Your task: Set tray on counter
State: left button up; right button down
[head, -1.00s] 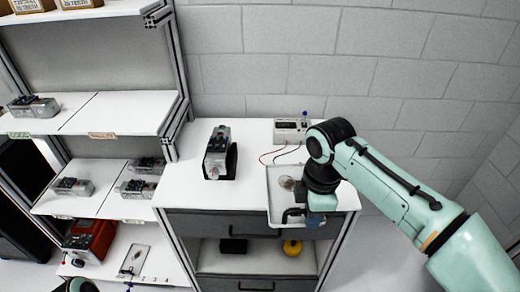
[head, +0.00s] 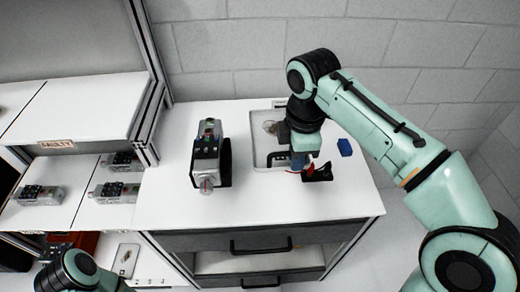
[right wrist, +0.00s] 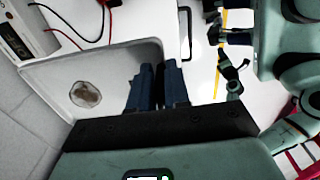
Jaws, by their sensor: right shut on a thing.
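The white, shallow tray (head: 257,152) is at the back of the white counter top (head: 270,200), partly hidden by my right arm. It also shows in the right wrist view (right wrist: 112,72), with a brown round thing (right wrist: 85,94) inside. My right gripper (right wrist: 158,72) is shut on the tray's side rim, one dark blue finger on each side of it. In the head view the right gripper (head: 302,165) points down at the tray's right. I cannot tell whether the tray's underside touches the counter. My left arm (head: 85,272) shows at bottom left; its fingers are unclear.
A grey motor unit (head: 207,155) stands on the counter left of the tray. A tester with leads (right wrist: 22,32) is beside the tray. The counter's front strip is clear.

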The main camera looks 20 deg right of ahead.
jog(key=f+b, duration=0.2)
jog(key=f, duration=0.5)
jog(key=f+b, duration=0.3)
jog(key=f, duration=0.4)
jog(key=shift+s+f, duration=0.2)
jog(key=shift+f, duration=0.05)
pick_arm(q)
notch_tip(320, 180, down, 7)
jog(key=s, duration=0.2)
jog(key=shift+s+b, duration=0.35)
jog(key=shift+b, duration=0.05)
pick_arm(e)
jog(key=shift+f, duration=2.6)
pick_arm(q)
jog(key=shift+f, duration=0.1)
pick_arm(e)
jog(key=shift+f, duration=0.1)
jog(key=c, duration=1.5)
grip_release()
jog(key=shift+f, duration=0.15)
jog(key=o, duration=0.4)
